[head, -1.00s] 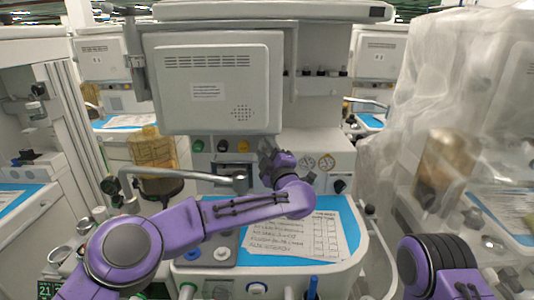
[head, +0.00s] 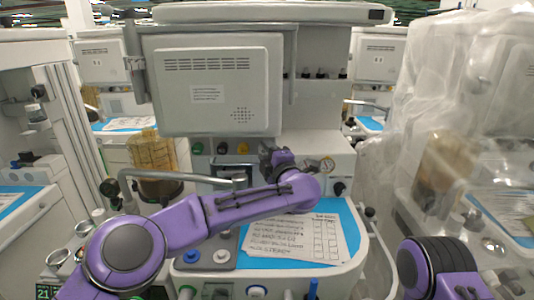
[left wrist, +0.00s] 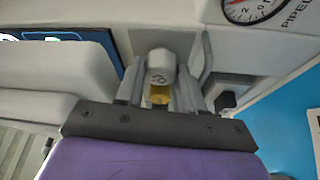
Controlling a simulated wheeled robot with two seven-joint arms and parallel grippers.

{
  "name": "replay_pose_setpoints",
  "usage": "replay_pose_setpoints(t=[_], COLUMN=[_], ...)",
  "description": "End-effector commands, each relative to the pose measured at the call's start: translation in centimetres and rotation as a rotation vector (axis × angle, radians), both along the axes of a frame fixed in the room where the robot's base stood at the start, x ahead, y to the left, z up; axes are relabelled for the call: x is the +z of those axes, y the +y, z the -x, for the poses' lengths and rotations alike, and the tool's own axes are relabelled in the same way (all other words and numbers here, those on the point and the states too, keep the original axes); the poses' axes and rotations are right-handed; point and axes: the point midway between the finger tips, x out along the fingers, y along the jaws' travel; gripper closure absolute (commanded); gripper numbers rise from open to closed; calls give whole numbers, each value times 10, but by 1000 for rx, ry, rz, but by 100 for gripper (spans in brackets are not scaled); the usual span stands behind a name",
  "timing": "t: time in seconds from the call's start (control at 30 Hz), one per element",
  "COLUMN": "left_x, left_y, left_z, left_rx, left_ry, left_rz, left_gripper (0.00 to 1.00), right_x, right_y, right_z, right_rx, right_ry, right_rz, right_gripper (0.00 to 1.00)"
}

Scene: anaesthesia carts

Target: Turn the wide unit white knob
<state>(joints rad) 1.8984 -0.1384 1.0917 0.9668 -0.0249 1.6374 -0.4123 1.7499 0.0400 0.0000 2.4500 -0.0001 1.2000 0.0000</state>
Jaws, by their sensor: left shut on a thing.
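The wide unit (head: 330,145) is the pale anaesthesia machine in the middle of the head view. My left gripper (head: 268,156) is at its front panel, right of the yellow knob (head: 242,148). In the left wrist view a whitish knob (left wrist: 161,66) with a yellow part (left wrist: 159,95) below it sits between the two grey fingers of my left gripper (left wrist: 160,78). The gripper is shut on this knob. My gripper hides the knob in the head view. My right gripper is out of view.
Gauges (head: 327,165) lie just right of the gripper. Papers (head: 300,238) lie on the blue worktop. A plastic-draped unit (head: 440,110) stands at right.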

Motion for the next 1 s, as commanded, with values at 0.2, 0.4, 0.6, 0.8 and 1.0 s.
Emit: replay_pose_setpoints(t=[0.2,0.4,0.6,0.8,1.0], left_x=[-1,0,-3,-6,-8], left_y=[0,-1,-11,-29,-39], left_z=[0,0,25,70,95], left_rx=[-1,-1,-4,-4,-1], left_ry=[1,1,-1,-2,0], left_rz=[-1,-1,-3,-3,-2], left_gripper=[52,52,52,52,52], right_x=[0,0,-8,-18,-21], right_y=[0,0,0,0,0], right_z=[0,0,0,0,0], right_rx=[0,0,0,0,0], right_ry=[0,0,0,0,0], right_rz=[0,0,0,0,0], right_gripper=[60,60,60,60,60])
